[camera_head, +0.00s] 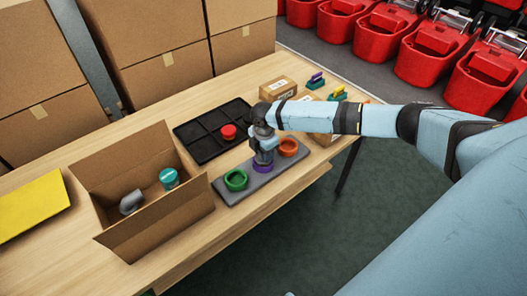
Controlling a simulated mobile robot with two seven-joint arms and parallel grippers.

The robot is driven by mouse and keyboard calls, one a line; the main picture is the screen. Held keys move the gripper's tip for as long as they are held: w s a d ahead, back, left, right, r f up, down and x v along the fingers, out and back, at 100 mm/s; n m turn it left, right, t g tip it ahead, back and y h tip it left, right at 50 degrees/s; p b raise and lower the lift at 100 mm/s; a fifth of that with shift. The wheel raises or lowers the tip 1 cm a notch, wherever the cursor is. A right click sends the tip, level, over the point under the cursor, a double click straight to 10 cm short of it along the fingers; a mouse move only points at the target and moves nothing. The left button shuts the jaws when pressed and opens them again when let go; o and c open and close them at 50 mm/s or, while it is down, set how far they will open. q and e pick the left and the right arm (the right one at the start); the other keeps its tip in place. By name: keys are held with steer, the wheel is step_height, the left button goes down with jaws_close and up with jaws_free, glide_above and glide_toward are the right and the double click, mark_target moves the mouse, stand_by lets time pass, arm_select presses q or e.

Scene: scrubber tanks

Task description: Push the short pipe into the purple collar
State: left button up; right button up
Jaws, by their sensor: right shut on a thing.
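The purple collar (263,167) is on the grey base plate (227,189), between a green collar (236,180) and an orange collar (288,147). My right gripper (264,152) points down right above the purple collar. It is shut on a small grey piece, which I take to be the short pipe (264,158). The piece is upright and in line with the collar. The gripper hides much of it, and I cannot tell how deep it sits in the collar. My left gripper is not in view.
An open cardboard box (155,232) at left holds a grey fitting (131,202) and a teal-capped part (169,178). Behind the plate is a black divided tray (197,136) with a red part (228,132). A small carton (278,88) stands at the back. A yellow sheet (32,203) lies far left.

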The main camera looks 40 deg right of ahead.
steer(key=shift+f, duration=0.25)
steer(key=shift+f, duration=0.2)
steer(key=shift+c, duration=0.4)
steer(key=o, duration=1.6)
steer(key=shift+o, duration=0.2)
